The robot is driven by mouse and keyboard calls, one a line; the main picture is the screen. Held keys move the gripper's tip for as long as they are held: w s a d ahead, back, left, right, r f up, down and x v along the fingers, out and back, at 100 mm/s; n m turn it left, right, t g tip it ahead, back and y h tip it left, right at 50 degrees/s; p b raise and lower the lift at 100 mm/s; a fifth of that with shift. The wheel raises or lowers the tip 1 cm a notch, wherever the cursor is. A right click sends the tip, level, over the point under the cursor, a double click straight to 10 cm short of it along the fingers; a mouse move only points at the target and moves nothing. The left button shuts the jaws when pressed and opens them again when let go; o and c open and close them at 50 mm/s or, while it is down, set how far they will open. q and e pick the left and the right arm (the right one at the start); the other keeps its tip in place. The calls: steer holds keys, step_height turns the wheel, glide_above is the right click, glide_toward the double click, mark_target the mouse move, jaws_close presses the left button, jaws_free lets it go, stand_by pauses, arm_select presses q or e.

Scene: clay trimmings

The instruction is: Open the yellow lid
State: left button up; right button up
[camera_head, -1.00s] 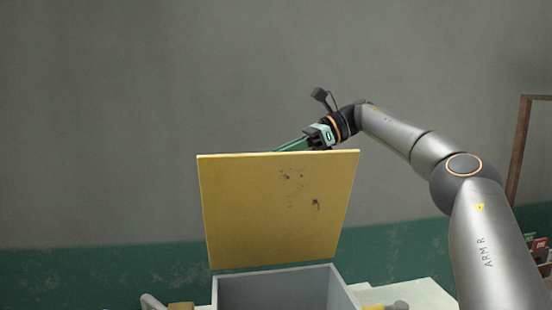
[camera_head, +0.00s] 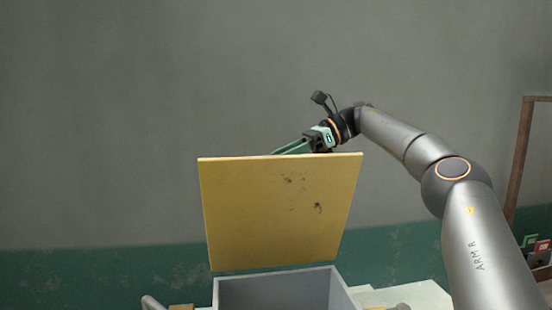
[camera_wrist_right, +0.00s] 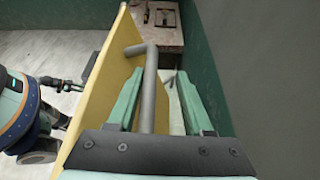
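The yellow lid (camera_head: 265,215) stands raised, nearly upright, at the back of the grey box (camera_head: 275,292), whose inside is exposed. The lid's inner face, with a few dark marks, faces me. My right gripper (camera_head: 292,146) is behind the lid's top edge, its fingertips partly hidden in the head view. In the right wrist view the lid (camera_wrist_right: 100,85) is seen nearly edge-on, with a grey bar handle (camera_wrist_right: 148,95) on its outer side. The handle runs between the open green fingers of my right gripper (camera_wrist_right: 161,74), nearer the left finger.
A pale work surface (camera_head: 415,294) shows beside the box. A brown frame (camera_head: 520,160) and small coloured items (camera_head: 538,245) are at the far right. A grey and green wall (camera_head: 100,130) stands behind. A wooden surface with small objects (camera_wrist_right: 158,25) shows in the wrist view.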

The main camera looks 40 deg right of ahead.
steer(key=shift+r, duration=0.15)
steer(key=s+a+r+b, duration=0.5)
steer(key=s+a+r, duration=0.4)
steer(key=s+r, duration=0.2)
steer(key=shift+r, duration=0.9)
